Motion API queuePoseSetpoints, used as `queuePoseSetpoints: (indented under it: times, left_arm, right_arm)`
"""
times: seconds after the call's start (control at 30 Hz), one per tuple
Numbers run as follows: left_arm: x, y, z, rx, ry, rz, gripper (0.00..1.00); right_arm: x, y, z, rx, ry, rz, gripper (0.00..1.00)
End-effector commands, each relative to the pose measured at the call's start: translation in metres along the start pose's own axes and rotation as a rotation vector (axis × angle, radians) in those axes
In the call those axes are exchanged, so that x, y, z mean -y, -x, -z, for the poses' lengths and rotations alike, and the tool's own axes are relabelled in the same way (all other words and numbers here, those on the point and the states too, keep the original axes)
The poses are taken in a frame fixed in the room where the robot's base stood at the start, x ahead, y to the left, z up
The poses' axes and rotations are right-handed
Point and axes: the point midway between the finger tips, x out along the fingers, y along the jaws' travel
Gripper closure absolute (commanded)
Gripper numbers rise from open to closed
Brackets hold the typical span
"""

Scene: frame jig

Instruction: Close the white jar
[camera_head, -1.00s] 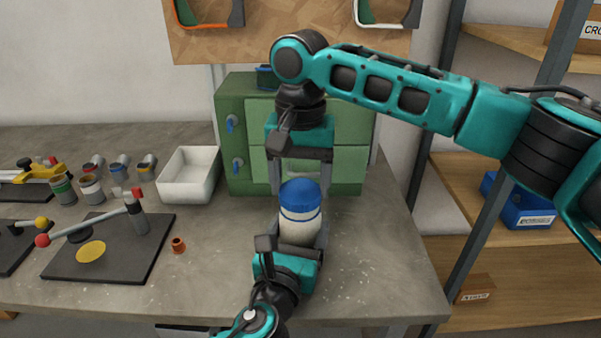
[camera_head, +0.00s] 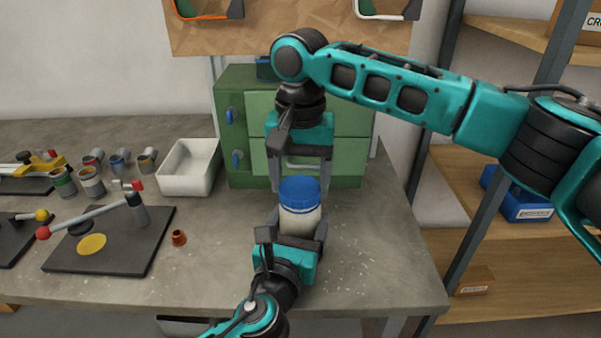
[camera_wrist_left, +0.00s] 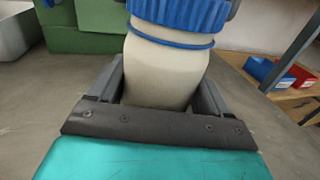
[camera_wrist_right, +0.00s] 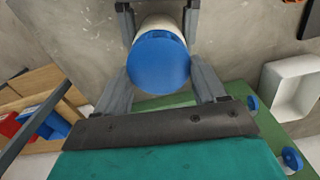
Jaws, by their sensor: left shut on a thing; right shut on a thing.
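The white jar (camera_head: 299,222) stands upright, with a blue lid (camera_head: 299,192) at its top. My left gripper (camera_head: 296,230) is shut around the jar's body from the front. The left wrist view shows the pale body (camera_wrist_left: 163,72) between its fingers, a thin blue ring round the neck, and the ribbed lid (camera_wrist_left: 180,12) just above. My right gripper (camera_head: 300,184) reaches down from above with its fingers on both sides of the lid, shut on it. The right wrist view shows the round lid top (camera_wrist_right: 158,63). The jar's thread is hidden.
A green drawer cabinet (camera_head: 236,150) stands close behind the jar, with a white bin (camera_head: 190,168) to its left. Several small cans, a lever fixture on a black plate (camera_head: 110,255) and a small copper-coloured part (camera_head: 178,238) lie left. The bench right of the jar is clear.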

Motion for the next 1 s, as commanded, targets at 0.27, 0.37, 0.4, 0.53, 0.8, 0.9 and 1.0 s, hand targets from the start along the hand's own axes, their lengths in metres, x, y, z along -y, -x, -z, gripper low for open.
queuePoseSetpoints:
  times: [0.27,0.37,0.4,0.53,0.8,0.9,1.0]
  left_arm:
    - [-0.0002,0.0000,0.0006,-0.001,-0.001,0.000,1.00]
    - [-0.0002,0.0000,0.0006,-0.001,-0.001,-0.001,1.00]
    - [-0.0002,0.0000,0.0006,-0.001,-0.001,-0.001,1.00]
    - [-0.0003,0.0000,0.0006,-0.001,-0.001,-0.001,1.00]
    - [-0.0004,0.0000,0.0007,-0.002,-0.001,-0.001,1.00]
    - [-0.0004,0.0000,0.0008,-0.002,-0.001,-0.001,1.00]
    - [-0.0004,0.0000,0.0008,-0.002,-0.001,-0.001,1.00]
  right_arm:
    - [-0.0002,-0.0024,-0.0002,0.001,-0.063,0.001,0.57]
    - [-0.0009,-0.0027,-0.0008,0.002,-0.205,0.001,0.57]
    - [-0.0013,-0.0028,-0.0010,0.004,-0.278,0.002,0.57]
    - [-0.0029,-0.0031,-0.0017,0.004,-0.530,0.001,0.57]
    - [-0.0047,-0.0032,-0.0043,0.005,-1.056,0.000,0.57]
    - [-0.0053,-0.0033,-0.0055,0.006,-1.255,0.000,0.57]
    - [-0.0054,-0.0034,-0.0068,0.007,-1.450,-0.001,0.57]
